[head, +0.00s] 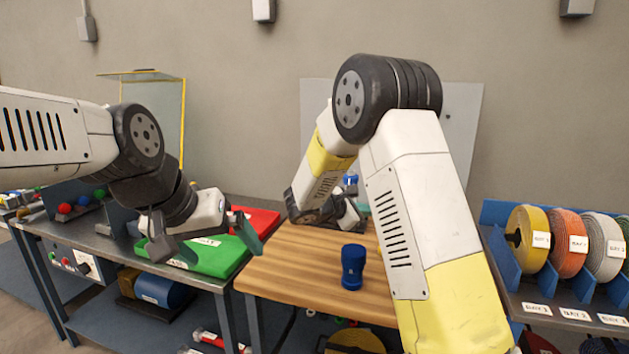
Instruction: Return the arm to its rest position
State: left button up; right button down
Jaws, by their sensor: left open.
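My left gripper (205,242) is open, its two dark fingers spread wide above the green board at the left. Nothing shows between the fingers. My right arm rises from the lower right, bends at a high elbow and comes down toward the back of the wooden table. My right gripper (348,215) is at the end of it, small and partly hidden by my own wrist, so its jaws are unclear. A blue cylindrical part (352,268) stands upright on the wooden table (285,275), in front of the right gripper and apart from it.
A green board (205,262) and a red board (262,218) lie on the grey bench at left. Another blue item (350,180) shows behind the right gripper. A rack of coloured rolls (567,245) stands at right. The front-left of the wooden table is clear.

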jog(key=s+d+r+m+g+y, duration=0.25)
jog(key=s+d+m, duration=0.2)
jog(key=s, duration=0.55)
jog(key=s+d+r+m+g+y, duration=0.25)
jog(key=s+m, duration=0.35)
jog(key=s, duration=0.4)
pick_arm(q)
jog(key=shift+s+d+m, duration=0.5)
jog(key=shift+s+d, duration=0.2)
jog(key=shift+s, duration=0.3)
pick_arm(e)
jog(key=s+a+r+m+t+y, duration=0.1)
jog(key=s+a+r+m+y, duration=0.1)
jog(key=s, duration=0.5)
jog(key=s+a+r+m+t+y, duration=0.1)
jog(key=s+a+r+m+y, duration=0.1)
jog(key=s+a+m+y, duration=0.3)
jog(key=s+m+y, duration=0.1)
jog(key=s+m, duration=0.1)
jog(key=shift+s+a+r+t, duration=0.2)
jog(key=shift+s+a+t, duration=0.1)
jog(key=shift+s, duration=0.1)
